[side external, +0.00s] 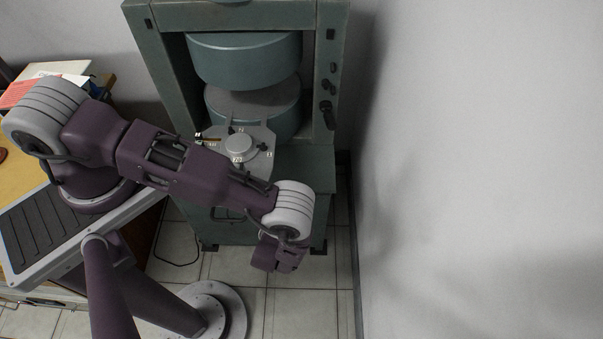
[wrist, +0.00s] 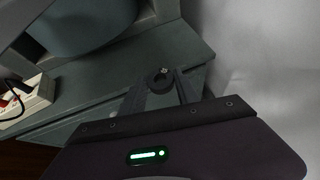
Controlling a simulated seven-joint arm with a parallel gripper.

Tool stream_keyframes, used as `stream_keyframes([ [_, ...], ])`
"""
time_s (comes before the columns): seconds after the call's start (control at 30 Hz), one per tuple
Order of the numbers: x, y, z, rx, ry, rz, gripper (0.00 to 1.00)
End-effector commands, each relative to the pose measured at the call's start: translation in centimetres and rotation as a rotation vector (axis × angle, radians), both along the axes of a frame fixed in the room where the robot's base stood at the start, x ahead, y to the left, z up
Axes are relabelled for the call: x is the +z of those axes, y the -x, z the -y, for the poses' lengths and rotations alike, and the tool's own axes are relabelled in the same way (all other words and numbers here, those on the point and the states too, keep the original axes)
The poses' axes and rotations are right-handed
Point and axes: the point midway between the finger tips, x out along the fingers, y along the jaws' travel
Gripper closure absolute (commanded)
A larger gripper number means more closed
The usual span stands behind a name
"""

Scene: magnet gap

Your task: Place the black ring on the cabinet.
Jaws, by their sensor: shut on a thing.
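The black ring (wrist: 158,80) is small and dark in the wrist view, with a small pale spot at its top edge. My gripper (wrist: 162,75) is shut on it at the fingertips. In the side view my gripper (side external: 283,259) hangs low in front of the cabinet's right side; its fingertips and the ring cannot be made out there. The grey-green cabinet (side external: 308,163) has a flat top, which also shows in the wrist view (wrist: 187,52) beyond the ring. I cannot tell whether the ring touches it.
A large teal magnet (side external: 245,62) with upper and lower poles stands in the cabinet's frame. A grey plate with a round disc (side external: 238,145) sits before the gap, under my arm. A white wall (side external: 470,170) closes the right side. A wooden desk (side external: 30,165) is at left.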

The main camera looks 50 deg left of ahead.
Motion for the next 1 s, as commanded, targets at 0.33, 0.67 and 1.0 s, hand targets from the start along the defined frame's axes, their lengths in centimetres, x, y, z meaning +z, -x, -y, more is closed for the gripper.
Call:
stream_keyframes([
  [0.33, 0.1, -8.3, -5.5, 0.002, 0.001, 0.002, 1.00],
  [0.67, -3.4, -9.1, -6.1, -0.002, 0.001, -0.001, 1.00],
  [1.0, -3.5, -9.1, -6.0, -0.003, 0.000, -0.001, 0.41],
])
